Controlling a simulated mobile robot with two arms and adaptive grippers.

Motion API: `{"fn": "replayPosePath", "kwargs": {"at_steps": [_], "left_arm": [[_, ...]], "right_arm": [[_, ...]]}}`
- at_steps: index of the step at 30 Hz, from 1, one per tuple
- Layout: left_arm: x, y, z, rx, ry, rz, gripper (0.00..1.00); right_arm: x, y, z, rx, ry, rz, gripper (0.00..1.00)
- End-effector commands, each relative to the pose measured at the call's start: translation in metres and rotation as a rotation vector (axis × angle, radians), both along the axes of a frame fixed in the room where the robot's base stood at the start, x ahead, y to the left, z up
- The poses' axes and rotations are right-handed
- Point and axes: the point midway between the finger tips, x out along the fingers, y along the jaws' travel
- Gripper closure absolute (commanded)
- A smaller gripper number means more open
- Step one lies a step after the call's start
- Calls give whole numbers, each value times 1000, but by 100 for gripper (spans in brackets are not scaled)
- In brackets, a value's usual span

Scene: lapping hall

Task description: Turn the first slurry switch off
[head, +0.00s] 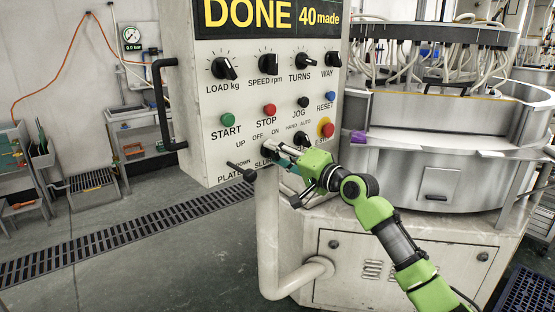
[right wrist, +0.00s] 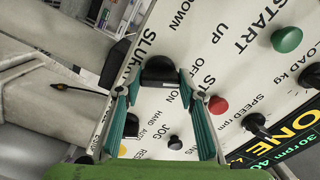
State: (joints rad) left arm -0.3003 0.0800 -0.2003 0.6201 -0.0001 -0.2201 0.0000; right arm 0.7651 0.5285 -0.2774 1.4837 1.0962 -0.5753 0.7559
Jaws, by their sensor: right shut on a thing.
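The slurry switch is a black knob on the pale control panel (head: 215,150), with OFF and ON printed above it and a partly hidden label starting "SLU" below. In the head view my right gripper (head: 271,149) is at this knob and covers most of it. In the right wrist view the slurry switch (right wrist: 160,70) sits between the teal fingers of my right gripper (right wrist: 158,80), which are shut on it. Which way the knob points is hard to tell. My left gripper is out of view.
Beside the switch are the platen lever (head: 240,171), the green start button (head: 227,120), the red stop button (head: 270,110) and the emergency stop (head: 326,129). A black handle (head: 168,105) juts from the panel's left side. The lapping machine (head: 435,160) stands at right.

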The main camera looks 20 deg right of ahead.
Motion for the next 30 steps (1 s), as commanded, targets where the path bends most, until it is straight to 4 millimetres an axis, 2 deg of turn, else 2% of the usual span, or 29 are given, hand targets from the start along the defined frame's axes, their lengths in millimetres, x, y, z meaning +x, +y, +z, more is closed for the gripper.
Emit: {"fn": "replayPosePath", "kwargs": {"at_steps": [6, 21, 22, 24, 30], "left_arm": [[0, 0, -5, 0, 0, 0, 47], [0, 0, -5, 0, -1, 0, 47], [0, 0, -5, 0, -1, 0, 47], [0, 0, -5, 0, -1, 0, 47], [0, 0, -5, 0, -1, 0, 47]], "right_arm": [[0, -1, -2, -59, -26, 0, 86], [0, 0, -1, -77, -34, 0, 86], [0, 0, -1, -77, -34, 0, 62], [0, 0, -1, -77, -34, 0, 47], [0, 0, -1, -74, -34, 0, 47]]}}
